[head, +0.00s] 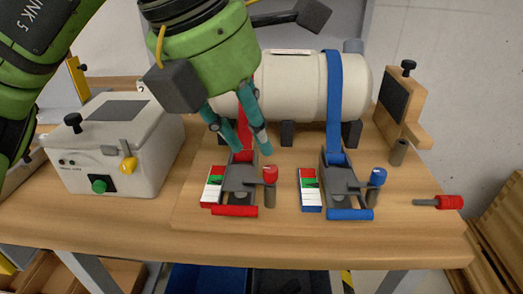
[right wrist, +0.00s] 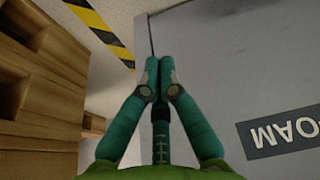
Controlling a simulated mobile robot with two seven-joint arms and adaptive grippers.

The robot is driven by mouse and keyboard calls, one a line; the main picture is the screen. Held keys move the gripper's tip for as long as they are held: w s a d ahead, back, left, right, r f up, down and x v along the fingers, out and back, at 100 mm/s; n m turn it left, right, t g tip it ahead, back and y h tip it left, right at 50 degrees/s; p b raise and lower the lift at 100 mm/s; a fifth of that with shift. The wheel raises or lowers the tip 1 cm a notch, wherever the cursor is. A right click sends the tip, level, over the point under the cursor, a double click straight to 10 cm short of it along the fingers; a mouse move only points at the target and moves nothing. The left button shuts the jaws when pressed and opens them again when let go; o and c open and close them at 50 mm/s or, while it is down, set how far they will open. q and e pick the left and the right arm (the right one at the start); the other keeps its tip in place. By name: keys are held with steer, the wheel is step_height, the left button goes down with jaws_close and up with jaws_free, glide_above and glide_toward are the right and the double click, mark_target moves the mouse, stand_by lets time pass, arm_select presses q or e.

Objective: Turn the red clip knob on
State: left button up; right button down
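The red clip (head: 240,180) is a grey buckle with a red strap and a red front bar, on a wooden board at the middle of the head view. Its red knob (head: 270,173) sits on a short grey post at the buckle's right side. A red, green and white label strip (head: 212,186) lies left of it. My left gripper (head: 248,150) hangs just behind and above the buckle, fingertips apart and empty, over the red strap. I cannot tell whether a finger touches the strap. My right gripper (right wrist: 158,68) shows in the right wrist view, fingers closed together with nothing between them.
A blue clip (head: 348,187) with a blue knob (head: 378,176) stands to the right. Behind are a cream tank (head: 300,85) and a wooden bracket (head: 403,105). A white box (head: 115,150) stands left, a red-handled tool (head: 450,202) right. Pallets (right wrist: 40,75) are near my right gripper.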

arm_select(q)
steer(key=v, duration=0.5)
steer(key=shift+r, duration=0.1)
